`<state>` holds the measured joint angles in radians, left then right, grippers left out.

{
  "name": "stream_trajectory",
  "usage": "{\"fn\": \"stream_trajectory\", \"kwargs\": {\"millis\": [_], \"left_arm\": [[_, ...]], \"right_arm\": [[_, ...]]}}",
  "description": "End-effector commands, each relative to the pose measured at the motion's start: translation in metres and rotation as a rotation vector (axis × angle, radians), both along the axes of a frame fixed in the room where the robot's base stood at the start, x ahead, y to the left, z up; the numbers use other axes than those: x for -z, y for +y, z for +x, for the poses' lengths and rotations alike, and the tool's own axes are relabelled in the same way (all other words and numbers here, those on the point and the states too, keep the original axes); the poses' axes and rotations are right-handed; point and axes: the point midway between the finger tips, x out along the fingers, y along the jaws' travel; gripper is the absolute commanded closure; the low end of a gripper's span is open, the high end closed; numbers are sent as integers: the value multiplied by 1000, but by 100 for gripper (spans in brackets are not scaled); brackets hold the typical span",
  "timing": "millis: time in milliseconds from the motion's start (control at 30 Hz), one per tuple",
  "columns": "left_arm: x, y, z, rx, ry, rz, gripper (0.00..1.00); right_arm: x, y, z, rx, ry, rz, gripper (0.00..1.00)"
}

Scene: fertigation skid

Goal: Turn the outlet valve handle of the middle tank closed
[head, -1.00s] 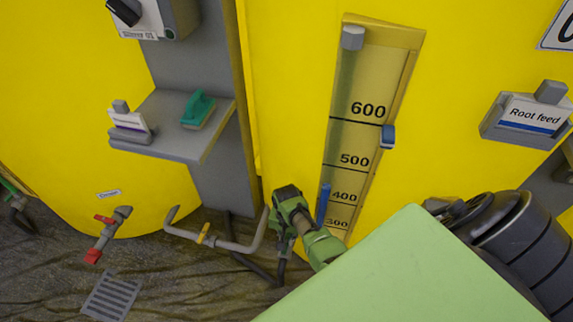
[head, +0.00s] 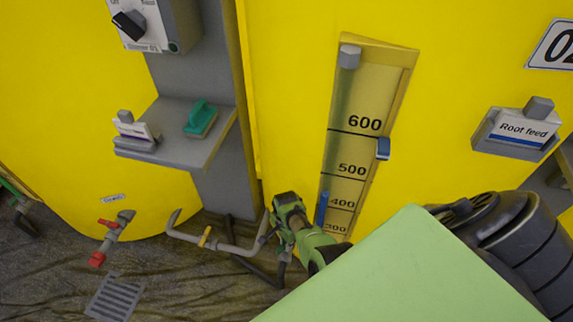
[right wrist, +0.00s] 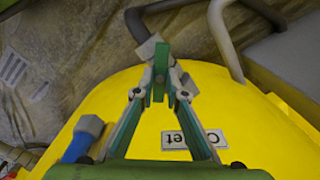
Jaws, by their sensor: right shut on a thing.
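The middle tank (head: 290,100) is the large yellow one with the level scale. My right gripper (head: 284,212) is low at its front, beside the bent grey pipe. In the right wrist view its green fingers (right wrist: 160,85) are shut at the grey outlet valve (right wrist: 146,48), in front of the tank's edge. The fingertips hide most of the valve handle, so its angle is hard to tell. An outlet label (right wrist: 195,139) shows upside down on the tank near the fingers. My left gripper is not in view.
A bent grey pipe with a yellow lever (head: 205,236) runs left of my gripper. A blue piece (head: 322,208) on the level scale is close to its right. A red-handled valve (head: 108,237) and a floor grate (head: 111,297) are at left. A grey shelf (head: 175,148) juts out above.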

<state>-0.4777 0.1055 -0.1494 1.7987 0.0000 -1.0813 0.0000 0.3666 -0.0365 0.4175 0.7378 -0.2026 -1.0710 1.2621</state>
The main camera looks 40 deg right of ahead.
Motion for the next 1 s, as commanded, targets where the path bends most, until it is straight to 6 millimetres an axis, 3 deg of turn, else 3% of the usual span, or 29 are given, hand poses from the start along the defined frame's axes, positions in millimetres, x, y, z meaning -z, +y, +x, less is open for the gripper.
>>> {"fn": "stream_trajectory", "kwargs": {"millis": [400,1000], "left_arm": [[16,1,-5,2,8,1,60],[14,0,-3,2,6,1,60]], "right_arm": [[0,1,-1,398,2,2,100],[1,1,0,831,0,2,100]]}}
